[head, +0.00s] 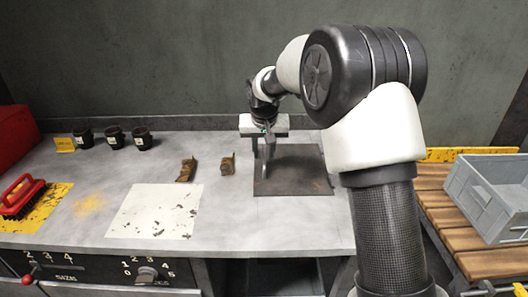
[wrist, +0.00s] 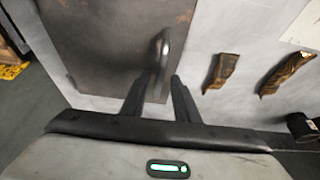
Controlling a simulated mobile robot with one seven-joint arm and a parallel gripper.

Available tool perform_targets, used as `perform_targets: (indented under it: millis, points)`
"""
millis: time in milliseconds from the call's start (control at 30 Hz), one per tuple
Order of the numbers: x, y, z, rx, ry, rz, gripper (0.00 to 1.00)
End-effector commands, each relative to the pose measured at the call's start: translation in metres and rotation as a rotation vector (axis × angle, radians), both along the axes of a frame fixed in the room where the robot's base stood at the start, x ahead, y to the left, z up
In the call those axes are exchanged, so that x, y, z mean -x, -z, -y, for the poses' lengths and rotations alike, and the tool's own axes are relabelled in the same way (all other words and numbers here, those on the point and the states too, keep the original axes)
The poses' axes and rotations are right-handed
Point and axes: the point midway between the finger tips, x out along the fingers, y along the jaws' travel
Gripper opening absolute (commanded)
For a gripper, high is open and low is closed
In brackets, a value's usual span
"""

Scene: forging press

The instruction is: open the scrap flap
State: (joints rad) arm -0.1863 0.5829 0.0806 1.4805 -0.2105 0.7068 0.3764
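The scrap flap (head: 300,172) is a dark, brownish square plate lying flat in the grey bench top; it looks closed. It also fills the upper left of the wrist view (wrist: 105,45). A curved metal bar handle (wrist: 164,48) stands along its edge on the side of the rusty scraps. My gripper (head: 266,160) is over that edge, pointing down. In the wrist view its two dark fingers (wrist: 158,88) are apart, with the near end of the handle showing between them. I cannot tell whether either finger touches the handle. In the head view the handle is hard to make out beside the fingers.
Two rusty scraps (head: 187,169) lie left of the flap, near a white sheet (head: 150,212). Black cups (head: 114,138), a red brush (head: 18,197) and a yellow tag stand further left. A grey crate (head: 480,197) sits on a wooden table at right.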

Motion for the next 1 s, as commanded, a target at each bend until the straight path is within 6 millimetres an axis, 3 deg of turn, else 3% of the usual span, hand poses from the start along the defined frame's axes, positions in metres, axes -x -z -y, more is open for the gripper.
perform_targets:
  millis: [167,333,733,1000]
  points:
    - [0.000,0.000,0.000,0.000,0.000,0.000,0.28]
    - [0.000,0.000,0.000,0.000,0.000,0.000,0.00]
    - [0.000,-0.005,0.002,-0.017,0.000,0.000,0.00]
    - [-0.001,-0.034,0.016,-0.139,0.007,0.002,0.00]
